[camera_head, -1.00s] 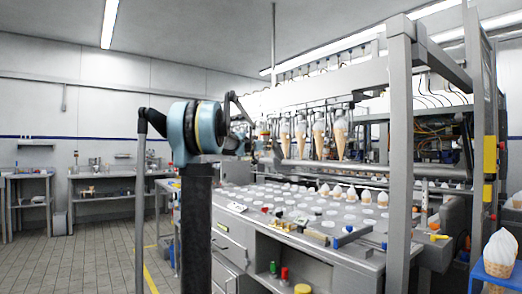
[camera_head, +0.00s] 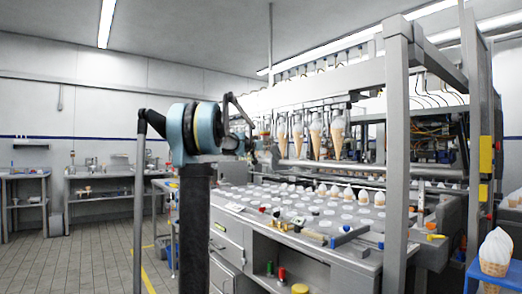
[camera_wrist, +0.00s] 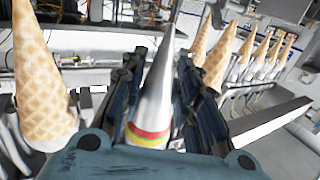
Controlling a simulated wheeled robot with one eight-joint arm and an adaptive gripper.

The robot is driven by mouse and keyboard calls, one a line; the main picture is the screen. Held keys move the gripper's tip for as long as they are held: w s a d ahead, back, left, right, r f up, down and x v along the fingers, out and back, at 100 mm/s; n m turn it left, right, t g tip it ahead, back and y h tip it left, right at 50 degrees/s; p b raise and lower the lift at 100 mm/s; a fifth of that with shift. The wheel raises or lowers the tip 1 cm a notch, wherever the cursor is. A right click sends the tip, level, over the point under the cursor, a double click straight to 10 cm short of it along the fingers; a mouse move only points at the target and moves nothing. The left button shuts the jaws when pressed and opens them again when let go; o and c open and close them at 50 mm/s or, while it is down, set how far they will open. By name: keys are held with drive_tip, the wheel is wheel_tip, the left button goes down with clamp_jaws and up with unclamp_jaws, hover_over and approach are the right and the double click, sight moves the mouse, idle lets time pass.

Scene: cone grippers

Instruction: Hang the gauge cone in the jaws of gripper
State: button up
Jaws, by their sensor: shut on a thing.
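The gauge cone (camera_wrist: 153,100) is smooth silver metal with red, yellow and green bands at its wide end. My gripper (camera_wrist: 158,72) is shut on it, with dark ribbed fingers on both sides. In the wrist view its tip points up, like the waffle cones there. In the head view my gripper (camera_head: 260,138) is small, at the left end of the row of hanging waffle cones (camera_head: 315,134). The machine's cone grippers (camera_head: 337,112) hold these cones tip down. In the wrist view waffle cones stand left (camera_wrist: 40,85) and right (camera_wrist: 220,60) of the gauge cone. Which jaws are empty is unclear.
The machine's worktable (camera_head: 330,222) lies below the cones, with white-topped cones in its holes. A grey frame post (camera_head: 396,150) stands at the right. A blue stand (camera_head: 490,272) with a cone is at the far right. The tiled floor (camera_head: 90,250) at the left is clear.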

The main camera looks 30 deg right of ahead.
drive_tip(key=shift+d, duration=1.35)
drive_tip(key=shift+w+d, duration=0.1)
drive_tip(key=shift+d, duration=0.05)
drive_tip(key=shift+f, duration=0.45)
idle(1.2)
drive_tip(key=o, duration=1)
drive_tip(key=shift+c, duration=0.2)
drive_tip(key=o, duration=0.3)
drive_tip(key=shift+o, duration=0.2)
